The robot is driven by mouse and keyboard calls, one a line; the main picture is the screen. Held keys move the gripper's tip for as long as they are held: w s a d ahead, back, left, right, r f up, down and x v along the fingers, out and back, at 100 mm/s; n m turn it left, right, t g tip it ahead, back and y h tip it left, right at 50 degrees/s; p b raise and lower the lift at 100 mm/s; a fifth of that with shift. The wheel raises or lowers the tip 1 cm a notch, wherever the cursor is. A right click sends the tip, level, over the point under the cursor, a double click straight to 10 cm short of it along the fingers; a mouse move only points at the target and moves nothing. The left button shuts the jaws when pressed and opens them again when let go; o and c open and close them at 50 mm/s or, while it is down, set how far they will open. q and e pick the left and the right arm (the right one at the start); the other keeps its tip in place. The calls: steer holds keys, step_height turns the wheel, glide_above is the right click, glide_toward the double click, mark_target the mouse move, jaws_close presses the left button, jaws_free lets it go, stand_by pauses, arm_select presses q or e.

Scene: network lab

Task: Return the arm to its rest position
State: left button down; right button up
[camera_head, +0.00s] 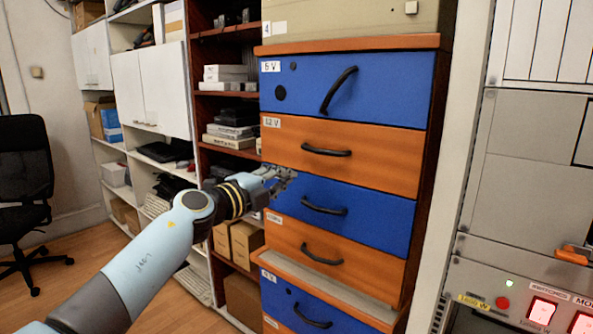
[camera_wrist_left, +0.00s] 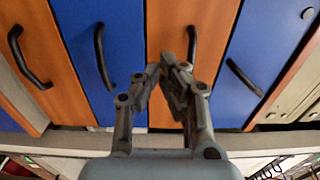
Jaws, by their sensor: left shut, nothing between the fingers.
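My left arm, light blue with a dark wrist, comes in from the lower left in the head view. Its gripper (camera_head: 283,180) is in front of the drawer cabinet, near the left edge of the blue drawer below the orange one marked 12 V. In the left wrist view the gripper (camera_wrist_left: 165,76) has its grey fingers brought together, with nothing held between them. The drawer fronts and black handles lie beyond the fingers. I cannot tell how far the fingertips are from the fronts. My right gripper is not in view.
The cabinet has blue (camera_head: 385,88) and orange (camera_head: 375,157) drawers with black handles. A pale ledge (camera_head: 330,288) juts out lower down. Shelves with boxes (camera_head: 247,240) stand to the left. A rack panel (camera_head: 530,300) with red lit switches is at right. Open floor (camera_head: 70,280) and a black chair (camera_head: 25,170) are at left.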

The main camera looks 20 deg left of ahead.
arm_select(q)
steer(key=v, duration=0.5)
steer(key=s+a+f+n+g+y+b, duration=0.1)
steer(key=s+f+n+g+y+b, duration=0.2)
steer(key=s+f, duration=0.85)
steer(key=s+a+f+n+g+b, duration=0.15)
steer(key=f+n+b, duration=0.3)
steer(key=f, duration=1.55)
steer(key=s+a+f+n+g+y+b, duration=0.1)
steer(key=s+f+n+y+b, duration=0.2)
steer(key=s+f, duration=0.85)
steer(key=s+a+f+n+g+y+b, duration=0.1)
steer(key=s+a+f+n+g, duration=0.2)
steer(key=s+f, duration=0.65)
steer(key=s+f+n+g+b, duration=0.2)
steer(key=s+f+n, duration=0.3)
steer(key=f, duration=0.8)
steer(key=s+f+n+g, duration=0.1)
steer(key=s+f+g, duration=0.1)
steer(key=s, duration=0.7)
steer(key=s+f+n+g, duration=0.2)
steer(key=s+f+g, duration=0.1)
steer(key=s, duration=0.7)
steer(key=shift+s+d+f+g, duration=0.2)
steer(key=shift+d+f+g, duration=0.1)
steer(key=shift+g, duration=0.15)
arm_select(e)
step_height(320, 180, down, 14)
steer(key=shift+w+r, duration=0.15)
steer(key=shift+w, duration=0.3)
